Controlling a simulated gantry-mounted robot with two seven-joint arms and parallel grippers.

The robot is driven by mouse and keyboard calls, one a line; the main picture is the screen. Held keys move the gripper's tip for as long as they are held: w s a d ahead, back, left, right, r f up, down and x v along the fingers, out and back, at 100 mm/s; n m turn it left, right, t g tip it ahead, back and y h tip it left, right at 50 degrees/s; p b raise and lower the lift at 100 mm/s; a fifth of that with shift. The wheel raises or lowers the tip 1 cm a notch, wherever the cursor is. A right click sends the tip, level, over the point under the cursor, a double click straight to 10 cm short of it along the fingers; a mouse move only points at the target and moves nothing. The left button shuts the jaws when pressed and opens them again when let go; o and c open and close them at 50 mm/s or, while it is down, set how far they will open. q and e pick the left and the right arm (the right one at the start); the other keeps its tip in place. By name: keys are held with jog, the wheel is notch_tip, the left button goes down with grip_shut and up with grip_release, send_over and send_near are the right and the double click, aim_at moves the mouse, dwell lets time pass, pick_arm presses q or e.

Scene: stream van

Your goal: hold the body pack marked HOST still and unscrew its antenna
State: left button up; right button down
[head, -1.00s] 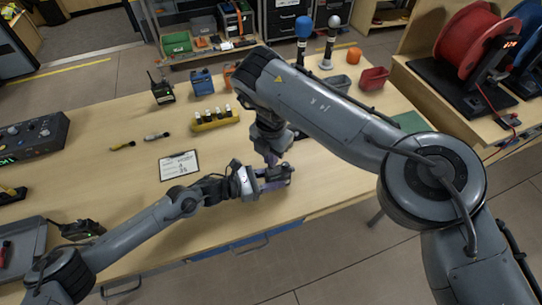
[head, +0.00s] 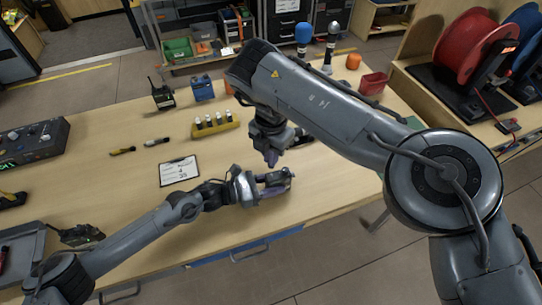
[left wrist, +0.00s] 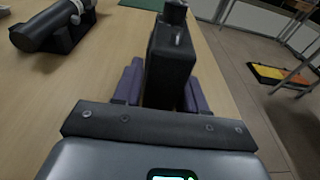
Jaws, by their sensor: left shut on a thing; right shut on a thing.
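The body pack (head: 278,180) is a dark block held just off the table's front edge area. My left gripper (head: 268,189) is shut on it. In the left wrist view the pack (left wrist: 172,65) stands between the purple fingers, with a dark knob and a small metal pin at its far end. No HOST marking is readable. My right gripper (head: 271,160) points down just beyond the pack, with a gap between them. Its fingers are shut, but what they hold is too small to make out; I cannot clearly see the antenna.
A clipboard (head: 180,171) lies left of the pack. A yellow rack (head: 214,125) with several light-topped cylinders, a radio (head: 161,95) and a blue box (head: 203,88) stand behind. A dark cylinder (left wrist: 45,28) on a stand shows in the left wrist view. Bare wooden table (head: 115,190) lies left.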

pick_arm(q)
jog(key=o, duration=1.2)
